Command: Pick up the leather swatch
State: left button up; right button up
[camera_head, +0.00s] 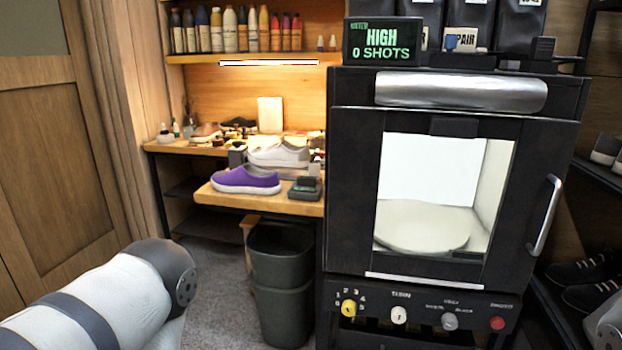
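I cannot make out a leather swatch for certain in this view. A lit workbench (168,149) stands at the back left, with many small items on it that are too small to tell apart. A pale upright panel (270,114) stands at the back of the bench; I cannot tell its material. A brown item (206,131), possibly a shoe, lies on the bench's left part. My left arm comes in at the lower left, but its gripper is out of view. Only a bit of what seems my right arm shows at the right edge; its gripper is out of view.
A purple sneaker (246,180) and a small dark device (304,188) sit on the lower front shelf (220,198). A grey shoe (279,154) is behind. A dark bin (281,285) stands below. A large black cabinet (350,170) with a glass door fills the right.

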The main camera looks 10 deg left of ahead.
aim_at(314, 168)
jog(key=i+j+z, duration=0.2)
jog(key=j, duration=0.45)
jog(key=i+j+z, duration=0.25)
jog(key=j, duration=0.45)
jog(key=j+z, duration=0.2)
jog(key=j, duration=0.5)
jog(key=j+z, duration=0.25)
jog(key=j, duration=0.45)
jog(key=j+z, duration=0.2)
jog(key=j, duration=0.55)
jog(key=k+j+z, duration=0.1)
jog(key=j+z, duration=0.15)
jog(key=j, duration=0.45)
jog(key=k+j+z, duration=0.2)
jog(key=j, duration=0.5)
jog(key=i, duration=0.05)
